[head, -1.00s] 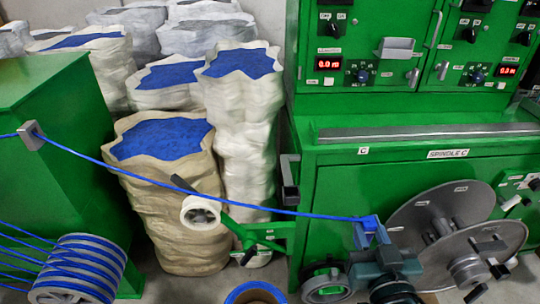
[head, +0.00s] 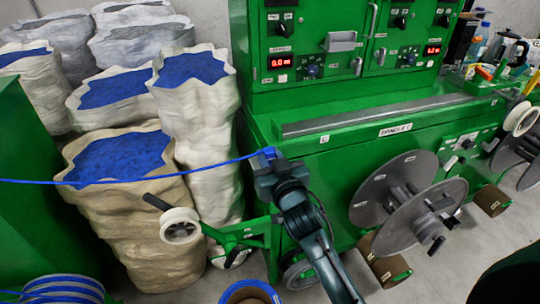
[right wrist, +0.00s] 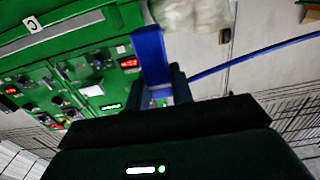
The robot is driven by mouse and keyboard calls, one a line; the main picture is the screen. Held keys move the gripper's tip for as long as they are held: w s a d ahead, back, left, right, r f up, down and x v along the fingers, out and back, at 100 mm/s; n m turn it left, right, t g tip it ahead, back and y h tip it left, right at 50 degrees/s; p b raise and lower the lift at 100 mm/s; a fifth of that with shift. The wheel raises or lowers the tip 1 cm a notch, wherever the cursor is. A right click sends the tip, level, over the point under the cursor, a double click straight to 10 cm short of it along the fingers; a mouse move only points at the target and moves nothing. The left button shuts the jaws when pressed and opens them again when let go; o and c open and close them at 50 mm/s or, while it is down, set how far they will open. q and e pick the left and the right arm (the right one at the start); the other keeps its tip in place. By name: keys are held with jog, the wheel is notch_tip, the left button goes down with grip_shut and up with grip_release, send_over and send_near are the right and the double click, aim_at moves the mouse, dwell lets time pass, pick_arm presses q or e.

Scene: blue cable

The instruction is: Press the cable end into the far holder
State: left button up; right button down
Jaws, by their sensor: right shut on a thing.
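The blue cable (head: 130,181) runs taut from the left edge to my right gripper (head: 268,154), crossing in front of the sacks. My right gripper is shut on the cable's end, at the left front edge of the green machine. The far holder is not clearly visible; the black bracket on the machine's left edge is hidden behind my gripper or arm. I cannot tell whether the cable touches it. My left gripper is out of view.
The green machine (head: 340,130) has a large grey reel (head: 395,190) on its front. A white roller (head: 180,226) on a green arm stands below the cable. Open sacks of blue granules (head: 120,160) fill the left. A blue-rimmed drum (head: 250,292) is at the bottom.

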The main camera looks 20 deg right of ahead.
jog(key=shift+f+b, duration=0.35)
jog(key=shift+f, duration=0.05)
jog(key=shift+f+b, duration=0.75)
jog(key=shift+f, duration=0.05)
jog(key=shift+f+b, duration=0.6)
jog(key=shift+b, duration=0.05)
jog(key=shift+f, duration=0.15)
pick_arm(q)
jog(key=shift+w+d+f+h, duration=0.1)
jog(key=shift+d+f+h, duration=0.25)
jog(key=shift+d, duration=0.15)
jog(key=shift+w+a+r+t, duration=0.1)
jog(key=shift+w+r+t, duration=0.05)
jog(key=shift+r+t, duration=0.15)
